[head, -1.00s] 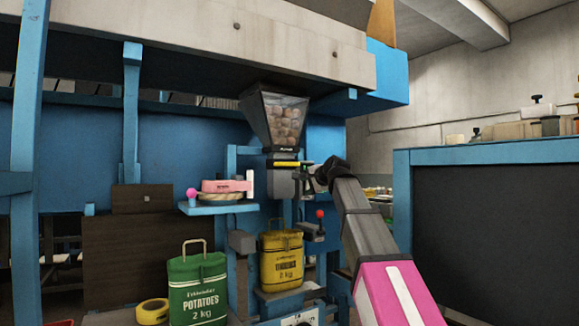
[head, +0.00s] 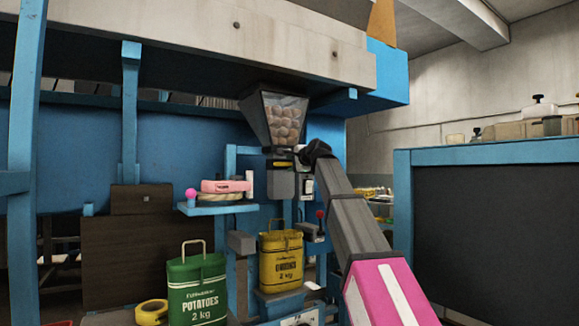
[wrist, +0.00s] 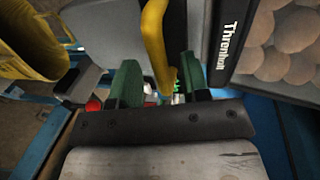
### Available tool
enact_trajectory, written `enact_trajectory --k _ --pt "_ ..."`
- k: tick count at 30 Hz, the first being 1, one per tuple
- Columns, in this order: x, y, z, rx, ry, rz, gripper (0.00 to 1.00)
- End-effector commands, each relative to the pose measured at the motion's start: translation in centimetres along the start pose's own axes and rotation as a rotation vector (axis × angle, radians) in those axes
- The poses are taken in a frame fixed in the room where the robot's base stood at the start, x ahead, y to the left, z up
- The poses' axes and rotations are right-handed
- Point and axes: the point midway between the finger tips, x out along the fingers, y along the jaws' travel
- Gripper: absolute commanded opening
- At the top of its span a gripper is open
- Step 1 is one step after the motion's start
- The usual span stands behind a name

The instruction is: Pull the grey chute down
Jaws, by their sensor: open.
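The grey chute (head: 281,185) hangs under the clear-sided hopper (head: 280,118) in the head view, with a yellow strip at its top. My gripper is hidden behind its own wrist in the head view, beside the hopper's outlet. In the wrist view my gripper (wrist: 160,82) shows two green fingers, parted. A yellow bar (wrist: 155,35) runs down into the gap between them; I cannot tell whether it touches either finger. The hopper, with round brown contents, fills the right of the wrist view.
A yellow sack (head: 281,258) stands below the chute. A green potato sack (head: 197,290) stands to its left, beside a yellow tape roll (head: 152,311). A blue shelf (head: 217,208) holds a pink item. A blue-framed dark panel (head: 490,235) stands at the right.

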Motion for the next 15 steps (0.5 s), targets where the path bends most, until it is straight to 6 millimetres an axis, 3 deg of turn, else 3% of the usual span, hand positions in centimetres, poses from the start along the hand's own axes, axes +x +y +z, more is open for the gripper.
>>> enact_trajectory --k 6,15 --pt "1.9 -0.1 0.0 0.0 0.0 -0.001 0.42" --pt "2.1 0.0 0.0 0.0 0.0 -0.001 0.42"
